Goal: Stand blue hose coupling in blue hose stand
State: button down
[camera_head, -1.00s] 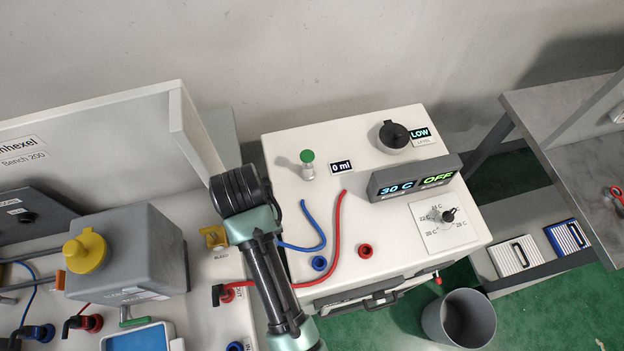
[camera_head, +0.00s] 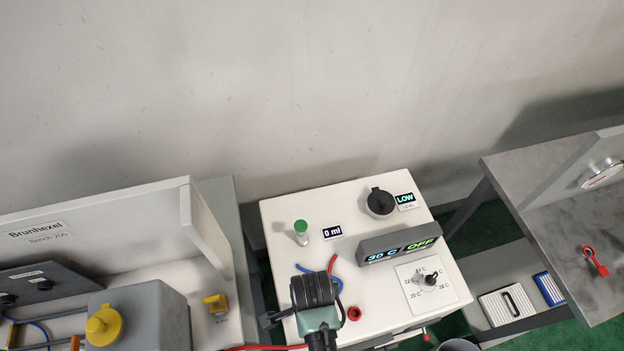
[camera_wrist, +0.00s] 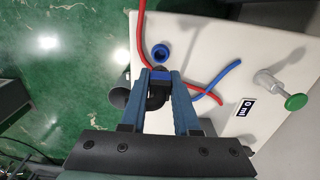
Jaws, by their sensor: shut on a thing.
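The blue hose coupling (camera_wrist: 159,86), black with a blue band, is between the two blue-grey fingers of my gripper (camera_wrist: 160,78) in the wrist view. My gripper is shut on it. The blue hose stand (camera_wrist: 161,53), a small blue ring with a dark hole, sits on the white machine top just beyond the fingertips. The coupling appears beside the stand, not in it; its height above the top is hard to tell. In the head view my wrist and arm hide the fingers, the coupling and the blue stand.
A red ring stand (camera_head: 353,313) is right of my wrist. Red (camera_wrist: 141,38) and blue (camera_wrist: 226,76) hoses run close by. A green-capped valve (camera_head: 301,231), a display box (camera_head: 398,245), a dial (camera_head: 430,280) and a black cap (camera_head: 380,202) stand farther back or right.

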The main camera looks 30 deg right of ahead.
jog(key=shift+r+p, duration=0.1)
jog(key=shift+p, duration=0.25)
jog(key=shift+f+b, duration=1.7)
jog(key=shift+f, duration=0.8)
jog(key=shift+f+b, duration=0.45)
jog(key=shift+f, duration=0.75)
jog(key=shift+r, duration=0.1)
jog(key=c, duration=0.6)
grip_release()
jog(key=shift+o, duration=0.4)
jog(key=o, duration=0.4)
jog(key=shift+c, duration=0.2)
jog(key=shift+r, duration=0.1)
